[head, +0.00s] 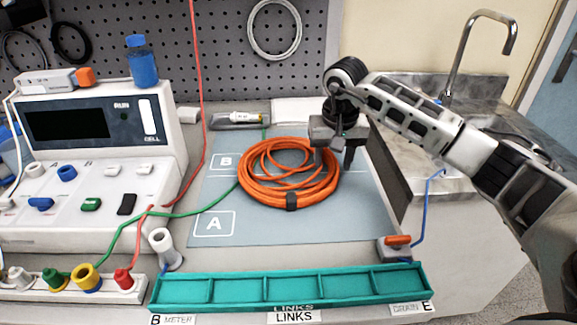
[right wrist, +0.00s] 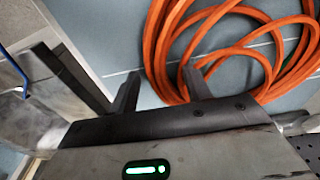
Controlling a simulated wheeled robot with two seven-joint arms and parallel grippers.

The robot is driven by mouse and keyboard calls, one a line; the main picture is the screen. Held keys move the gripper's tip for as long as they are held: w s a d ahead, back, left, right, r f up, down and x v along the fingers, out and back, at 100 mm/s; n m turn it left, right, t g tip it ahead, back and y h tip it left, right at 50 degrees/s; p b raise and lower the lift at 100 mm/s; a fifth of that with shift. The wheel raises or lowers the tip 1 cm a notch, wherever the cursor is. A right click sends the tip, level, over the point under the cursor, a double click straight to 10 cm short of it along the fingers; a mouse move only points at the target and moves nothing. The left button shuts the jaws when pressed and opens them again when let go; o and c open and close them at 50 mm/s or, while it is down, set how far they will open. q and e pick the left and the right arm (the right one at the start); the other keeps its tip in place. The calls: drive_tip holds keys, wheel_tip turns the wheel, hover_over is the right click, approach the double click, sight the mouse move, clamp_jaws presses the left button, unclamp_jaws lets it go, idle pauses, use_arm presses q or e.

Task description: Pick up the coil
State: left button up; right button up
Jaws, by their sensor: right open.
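The orange coil (head: 258,190) lies flat on the blue-grey mat (head: 262,229), with a black strap (head: 291,201) at its near side. My right gripper (head: 334,165) is open and empty at the coil's back right edge, pointing down. In the right wrist view, the coil (right wrist: 163,42) fills the upper right. There, one finger of my right gripper (right wrist: 158,80) overlaps the coil's edge and the other shows over bare mat. I cannot tell whether the finger touches the coil. My left gripper is not in view.
A teal divided tray (head: 290,289) stands along the front. A grey block with an orange top (head: 397,242) sits at front right. The mat's front is clear.

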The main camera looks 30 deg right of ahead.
drive_tip(key=shift+f, duration=0.15)
clamp_jaws()
